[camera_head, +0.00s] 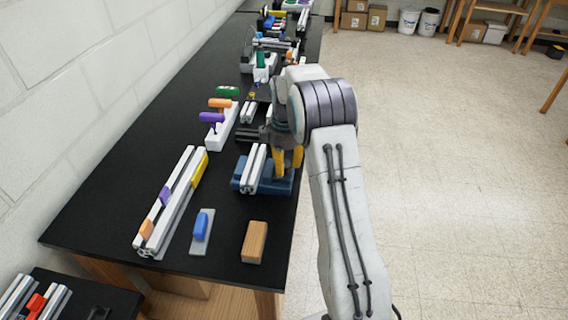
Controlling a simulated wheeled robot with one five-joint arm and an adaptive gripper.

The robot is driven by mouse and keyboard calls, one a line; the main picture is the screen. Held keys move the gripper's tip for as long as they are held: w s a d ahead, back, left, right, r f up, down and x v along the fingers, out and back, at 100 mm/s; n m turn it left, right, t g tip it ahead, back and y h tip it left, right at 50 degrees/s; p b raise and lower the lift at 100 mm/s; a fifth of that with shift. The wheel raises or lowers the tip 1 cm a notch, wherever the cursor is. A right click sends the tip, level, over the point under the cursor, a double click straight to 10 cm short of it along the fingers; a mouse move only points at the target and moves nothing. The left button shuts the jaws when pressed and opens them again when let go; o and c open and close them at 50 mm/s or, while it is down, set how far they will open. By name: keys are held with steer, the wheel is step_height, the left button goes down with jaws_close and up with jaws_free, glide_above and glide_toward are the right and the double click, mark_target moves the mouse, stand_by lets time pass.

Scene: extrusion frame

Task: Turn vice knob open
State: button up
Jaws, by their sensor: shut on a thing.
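The blue vice (240,184) sits on the black table near its right edge. My gripper (288,162) has yellow fingers, reaches down at the vice's right end and is shut on the vice knob. The knob itself is hidden behind the fingers and wrist, so its angle cannot be told. My arm comes in from the right and covers part of the table edge.
Left of the vice, long extrusions (172,205) with coloured pieces lie on the table (110,205). A blue-handled block (201,228) and a wooden block (254,242) lie in front. A rack with green, orange and purple handles (218,125) stands behind. The floor at right is clear.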

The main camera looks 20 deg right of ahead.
mark_target(286, 163)
steer(key=shift+s+f, duration=0.2)
steer(key=shift+s, duration=0.05)
steer(key=o, duration=1.2)
steer(key=shift+d+r, duration=0.15)
steer(key=shift+w, duration=0.1)
steer(key=shift+r, duration=0.1)
steer(key=shift+r, duration=0.6)
step_height(286, 163, up, 11)
steer(key=shift+f, duration=0.2)
